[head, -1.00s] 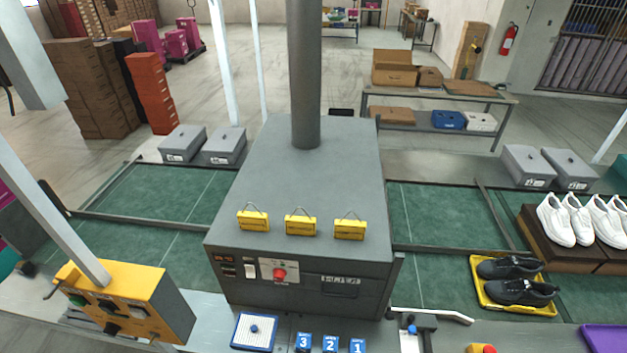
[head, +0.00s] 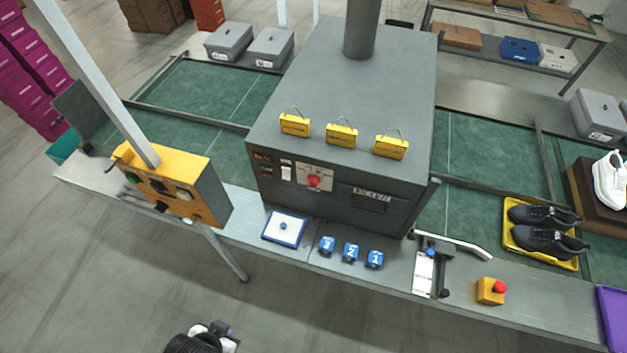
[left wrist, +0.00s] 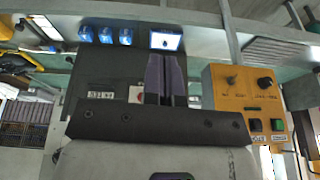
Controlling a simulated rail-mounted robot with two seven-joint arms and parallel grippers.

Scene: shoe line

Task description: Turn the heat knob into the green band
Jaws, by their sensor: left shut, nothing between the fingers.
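The grey oven (head: 340,95) stands on the line with a red knob (head: 313,181) on a white plate on its front panel. No green band can be made out at this size. In the left wrist view, which looks upside down, the white plate (left wrist: 135,94) shows just left of the fingers and is partly hidden by them. My left gripper (head: 222,330) is at the bottom edge of the head view, well in front of the bench and apart from the oven. Its fingers (left wrist: 166,60) are together and empty. My right gripper is not in view.
A yellow control box (head: 177,190) with black knobs stands left of the oven. On the bench front are a blue-rimmed tray (head: 270,238), blue numbered blocks (head: 350,252), a lever fixture (head: 424,272) and a red-topped yellow button box (head: 490,291). The floor before the bench is clear.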

